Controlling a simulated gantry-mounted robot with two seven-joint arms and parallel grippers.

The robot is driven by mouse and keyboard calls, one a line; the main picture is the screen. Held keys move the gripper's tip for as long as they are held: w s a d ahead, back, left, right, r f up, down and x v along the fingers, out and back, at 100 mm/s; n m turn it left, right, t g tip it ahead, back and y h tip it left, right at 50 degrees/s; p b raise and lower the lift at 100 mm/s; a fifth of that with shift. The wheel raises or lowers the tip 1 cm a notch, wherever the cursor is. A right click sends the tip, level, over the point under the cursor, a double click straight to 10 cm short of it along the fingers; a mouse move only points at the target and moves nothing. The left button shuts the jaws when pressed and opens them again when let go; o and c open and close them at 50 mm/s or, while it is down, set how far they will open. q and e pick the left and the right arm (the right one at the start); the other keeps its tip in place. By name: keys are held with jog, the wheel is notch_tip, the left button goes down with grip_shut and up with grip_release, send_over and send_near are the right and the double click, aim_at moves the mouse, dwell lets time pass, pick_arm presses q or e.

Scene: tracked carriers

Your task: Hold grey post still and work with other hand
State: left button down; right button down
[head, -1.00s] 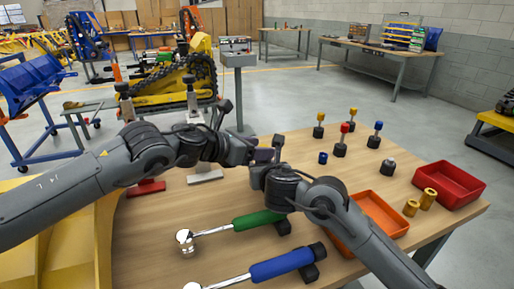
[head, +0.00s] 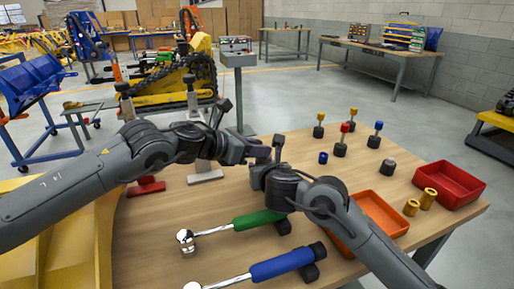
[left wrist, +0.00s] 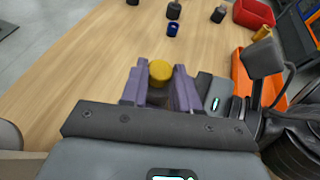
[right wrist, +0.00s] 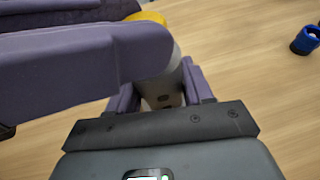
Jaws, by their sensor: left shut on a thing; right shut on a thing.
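A grey post (right wrist: 163,92) stands between the purple fingers of my right gripper (right wrist: 163,88), which is shut on it. A yellow cap (left wrist: 160,73) is at the top of the post; it also shows at the upper edge of the right wrist view (right wrist: 147,18). My left gripper (left wrist: 160,92) is shut on the yellow cap, its purple fingers on both sides. In the head view the left gripper (head: 260,151) and the right gripper (head: 273,158) meet above the table's middle, and the arms hide the post. Whether the cap is seated or loose cannot be told.
Several capped pegs (head: 344,128) and a loose blue cap (head: 323,157) stand at the back right. An orange tray (head: 392,232), gold cylinders (head: 411,207) and a red tray (head: 452,186) lie right. Green (head: 258,221) and blue (head: 282,263) handled ratchets lie in front.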

pick_arm(q)
jog(key=shift+w+a+m+g+h, duration=0.1)
jog(key=shift+w+m+g+h, duration=0.3)
jog(key=shift+m+g, duration=0.85)
jog(key=shift+w+a+m+g+h, duration=0.1)
jog(key=shift+m+g+h, duration=0.6)
jog(key=shift+m+g, duration=0.5)
jog(key=shift+s+d+g, duration=0.1)
jog(key=shift+g, duration=0.15)
jog(key=c, duration=0.8)
grip_release()
jog(key=v, duration=1.2)
jog(key=shift+f, duration=0.1)
